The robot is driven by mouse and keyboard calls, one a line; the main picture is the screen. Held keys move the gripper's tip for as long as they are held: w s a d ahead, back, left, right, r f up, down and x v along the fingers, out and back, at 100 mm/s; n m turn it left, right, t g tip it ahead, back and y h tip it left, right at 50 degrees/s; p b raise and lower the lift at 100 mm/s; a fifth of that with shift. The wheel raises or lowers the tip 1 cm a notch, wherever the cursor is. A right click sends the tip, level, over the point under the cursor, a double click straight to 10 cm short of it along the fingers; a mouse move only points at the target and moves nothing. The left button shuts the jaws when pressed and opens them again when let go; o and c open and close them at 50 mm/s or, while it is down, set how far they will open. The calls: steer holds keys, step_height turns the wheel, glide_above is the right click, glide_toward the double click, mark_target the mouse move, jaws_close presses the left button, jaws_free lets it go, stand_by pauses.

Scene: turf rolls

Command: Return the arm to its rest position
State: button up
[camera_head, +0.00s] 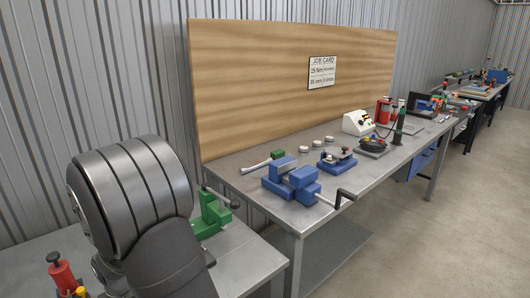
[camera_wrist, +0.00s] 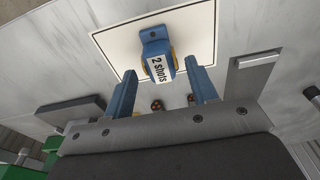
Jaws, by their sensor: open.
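In the wrist view my gripper (camera_wrist: 162,74) shows two blue fingers spread apart, with nothing between them held. Past the fingertips is a blue block (camera_wrist: 155,48) with a white label reading "2 shots". It sits on a white plate with a black border (camera_wrist: 112,40). Gaps show between the block and both fingers. In the head view a large dark part of my arm fills the lower left, and my gripper is not seen there.
A wooden board with a job card (camera_head: 322,72) stands behind. Open floor (camera_head: 440,230) lies right.

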step_height(320, 180, down, 3)
steer(key=shift+w+a+r, duration=0.2)
steer(key=shift+r, duration=1.3)
steer(key=shift+f, duration=0.1)
